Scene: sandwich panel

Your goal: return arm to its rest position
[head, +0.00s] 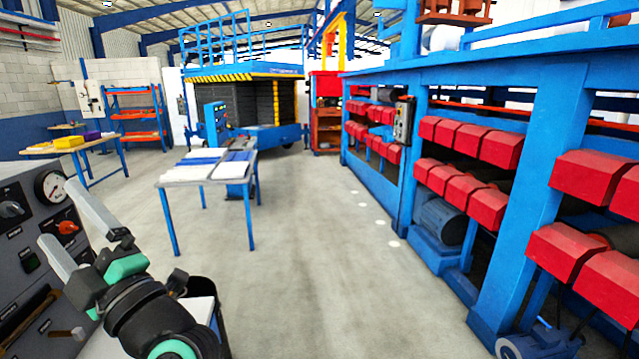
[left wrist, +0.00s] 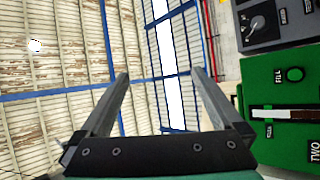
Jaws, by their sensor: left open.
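My left gripper (head: 72,222) is at the lower left of the head view, in front of a grey control panel (head: 14,247). Its two pale fingers are spread apart with nothing between them. In the left wrist view the gripper (left wrist: 162,78) also shows open and empty, with the roof behind it. My right gripper is in neither view.
The grey panel, with a gauge (head: 50,186) and knobs, is close to my left gripper. A blue-legged table (head: 205,184) with panels stands beyond. A blue machine frame (head: 534,180) with red covers lines the right. The middle floor (head: 310,250) is clear. A green panel (left wrist: 280,118) shows in the left wrist view.

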